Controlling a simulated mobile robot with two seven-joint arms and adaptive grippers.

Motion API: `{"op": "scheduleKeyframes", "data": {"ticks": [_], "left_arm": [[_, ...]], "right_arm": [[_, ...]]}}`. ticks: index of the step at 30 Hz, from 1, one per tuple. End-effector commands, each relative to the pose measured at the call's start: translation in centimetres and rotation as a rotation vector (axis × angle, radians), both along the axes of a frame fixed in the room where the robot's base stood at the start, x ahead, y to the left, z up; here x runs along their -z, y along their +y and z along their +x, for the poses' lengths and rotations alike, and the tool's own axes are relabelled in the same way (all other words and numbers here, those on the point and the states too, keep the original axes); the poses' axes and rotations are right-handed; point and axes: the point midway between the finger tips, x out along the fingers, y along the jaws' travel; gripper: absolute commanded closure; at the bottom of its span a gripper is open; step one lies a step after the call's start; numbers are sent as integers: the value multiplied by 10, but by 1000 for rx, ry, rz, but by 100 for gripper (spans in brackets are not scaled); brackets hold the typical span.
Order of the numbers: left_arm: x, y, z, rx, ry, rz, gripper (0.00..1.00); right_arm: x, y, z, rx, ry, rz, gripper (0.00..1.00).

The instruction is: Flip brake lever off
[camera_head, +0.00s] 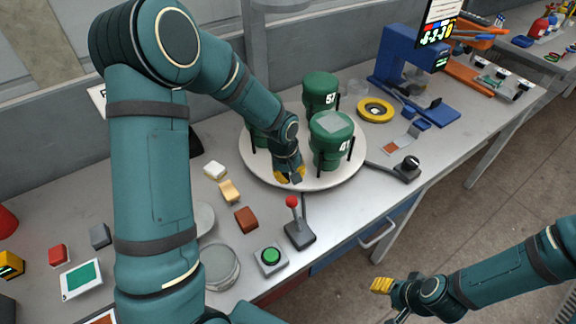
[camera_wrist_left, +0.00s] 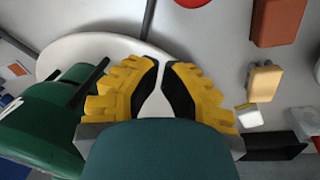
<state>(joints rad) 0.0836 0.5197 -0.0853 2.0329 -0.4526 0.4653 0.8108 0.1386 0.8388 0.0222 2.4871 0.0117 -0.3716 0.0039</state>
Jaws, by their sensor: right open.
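The brake lever, with a red knob (camera_head: 292,202) on a thin stick, stands on a dark base (camera_head: 300,236) near the table's front edge. My left gripper (camera_head: 289,177) is above the front rim of the round white turntable (camera_head: 262,170), behind the knob and apart from it. In the left wrist view its yellow fingers (camera_wrist_left: 160,75) have tips close together with a narrow gap and nothing held. A red shape, probably the knob, is cut off at the top of that view. My right gripper (camera_head: 383,286) is open and empty, low beyond the table's front edge.
Green cylinders (camera_head: 325,145) stand on the turntable close to my left gripper. A green button box (camera_head: 270,260) sits left of the lever, with a brown block (camera_head: 246,219) behind it. A black-knobbed control (camera_head: 407,169) is to the right. Table is clear just right of the lever.

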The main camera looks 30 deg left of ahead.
Motion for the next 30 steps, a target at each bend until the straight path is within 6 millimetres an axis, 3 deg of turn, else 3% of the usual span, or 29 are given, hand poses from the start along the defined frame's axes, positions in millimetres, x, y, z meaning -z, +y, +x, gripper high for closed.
{"op": "scheduleKeyframes", "data": {"ticks": [3,12,30], "left_arm": [[24,-2,2,0,4,0,100],[10,-20,-27,1,-1,1,100],[9,-22,-30,1,-6,9,100]], "right_arm": [[2,0,0,0,0,-1,53],[-2,0,0,0,0,0,53],[1,0,0,0,0,0,53]]}}
